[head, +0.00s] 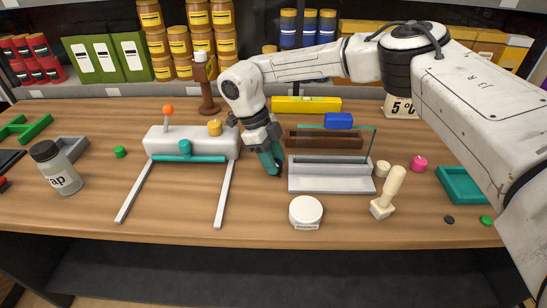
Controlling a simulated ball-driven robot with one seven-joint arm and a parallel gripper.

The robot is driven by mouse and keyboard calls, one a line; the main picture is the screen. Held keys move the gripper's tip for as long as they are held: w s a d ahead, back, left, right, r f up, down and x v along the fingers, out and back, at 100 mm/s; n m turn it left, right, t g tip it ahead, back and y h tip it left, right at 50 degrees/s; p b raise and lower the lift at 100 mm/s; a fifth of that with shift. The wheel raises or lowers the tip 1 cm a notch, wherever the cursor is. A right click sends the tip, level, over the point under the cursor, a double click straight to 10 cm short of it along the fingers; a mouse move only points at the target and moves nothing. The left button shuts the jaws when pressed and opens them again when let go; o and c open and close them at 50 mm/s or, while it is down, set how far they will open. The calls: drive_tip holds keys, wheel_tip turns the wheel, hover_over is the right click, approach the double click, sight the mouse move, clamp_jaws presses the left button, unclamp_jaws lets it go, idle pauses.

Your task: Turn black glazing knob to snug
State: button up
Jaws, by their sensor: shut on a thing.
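My gripper (272,166) has teal fingers and points down at the left end of a glazing fixture. The fixture has a grey base (330,184), a brown wooden bar (325,139) behind it and an upright clear pane with a greenish edge (374,146). The fingers are shut at the fixture's left side, on what I take to be the black glazing knob. The knob is mostly hidden by the fingers, so its turn position cannot be seen.
Left of my gripper stands a grey block with teal fittings (192,142) and two long legs. A white round jar (306,211) and a cream-handled stamp-like tool (390,192) stand in front. A blue block (339,121) sits behind the fixture.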

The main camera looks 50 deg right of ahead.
drive_tip(key=o, duration=0.8)
drive_tip(key=b+v, duration=0.1)
drive_tip(key=v, duration=0.9)
drive_tip(key=shift+w+a+r, duration=0.1)
drive_tip(key=shift+w+r, duration=0.05)
drive_tip(key=shift+r, duration=0.25)
